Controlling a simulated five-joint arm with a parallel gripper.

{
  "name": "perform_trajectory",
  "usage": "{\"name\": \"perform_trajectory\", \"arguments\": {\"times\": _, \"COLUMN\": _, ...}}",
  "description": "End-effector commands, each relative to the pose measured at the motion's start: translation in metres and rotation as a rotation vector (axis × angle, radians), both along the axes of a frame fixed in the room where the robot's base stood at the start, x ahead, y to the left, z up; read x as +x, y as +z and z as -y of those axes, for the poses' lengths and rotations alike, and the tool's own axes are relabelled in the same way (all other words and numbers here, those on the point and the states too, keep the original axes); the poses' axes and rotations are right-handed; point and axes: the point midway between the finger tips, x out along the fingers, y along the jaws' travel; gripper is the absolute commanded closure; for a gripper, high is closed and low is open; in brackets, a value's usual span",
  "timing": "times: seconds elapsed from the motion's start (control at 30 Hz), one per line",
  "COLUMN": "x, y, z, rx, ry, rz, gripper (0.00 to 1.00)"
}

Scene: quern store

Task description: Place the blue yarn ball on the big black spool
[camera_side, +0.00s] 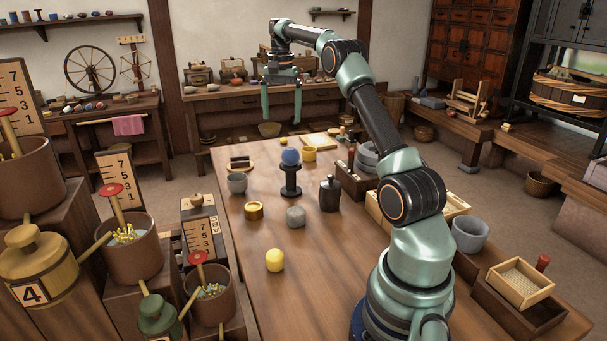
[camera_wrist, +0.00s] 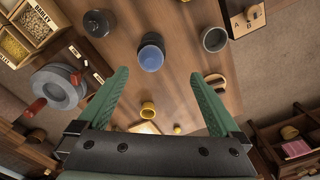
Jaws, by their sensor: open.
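The blue yarn ball (camera_side: 290,156) sits on top of the upright big black spool (camera_side: 290,185) on the wooden table. In the wrist view the ball (camera_wrist: 151,58) covers part of the spool (camera_wrist: 151,39) beneath it. My gripper (camera_side: 281,120) is raised above the far part of the table, with its two green fingers hanging down, apart and empty. It is clear of the ball and spool. In the wrist view my gripper (camera_wrist: 159,73) is wide open with nothing between the fingers.
Near the spool stand a dark jar (camera_side: 329,194), a grey bowl (camera_side: 237,183), a yellow cup (camera_side: 309,154), a brass cup (camera_side: 254,210) and a grey stone (camera_side: 295,215). A yellow ball (camera_side: 275,260) lies nearer the front. Boxes line the right side; the front-left tabletop is mostly clear.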

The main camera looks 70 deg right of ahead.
Motion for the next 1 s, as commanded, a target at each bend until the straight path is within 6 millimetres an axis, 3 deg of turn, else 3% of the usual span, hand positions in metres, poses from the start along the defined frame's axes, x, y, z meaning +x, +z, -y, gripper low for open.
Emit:
{"name": "perform_trajectory", "arguments": {"times": 0.1, "x": 0.011, "y": 0.027, "z": -0.044, "rx": -0.034, "ry": 0.142, "rz": 0.038, "gripper": 0.0}}
{"name": "perform_trajectory", "arguments": {"times": 0.23, "x": 0.014, "y": 0.048, "z": -0.096, "rx": -0.073, "ry": 0.31, "rz": 0.08, "gripper": 0.0}}
{"name": "perform_trajectory", "arguments": {"times": 0.5, "x": -0.011, "y": 0.069, "z": -0.201, "rx": -0.154, "ry": 0.656, "rz": 0.17, "gripper": 0.0}}
{"name": "perform_trajectory", "arguments": {"times": 0.67, "x": -0.041, "y": 0.066, "z": -0.256, "rx": -0.205, "ry": 0.857, "rz": 0.227, "gripper": 0.0}}
{"name": "perform_trajectory", "arguments": {"times": 0.8, "x": -0.072, "y": 0.052, "z": -0.298, "rx": -0.249, "ry": 1.031, "rz": 0.278, "gripper": 0.0}}
{"name": "perform_trajectory", "arguments": {"times": 1.0, "x": -0.111, "y": 0.022, "z": -0.339, "rx": -0.307, "ry": 1.238, "rz": 0.344, "gripper": 0.0}}
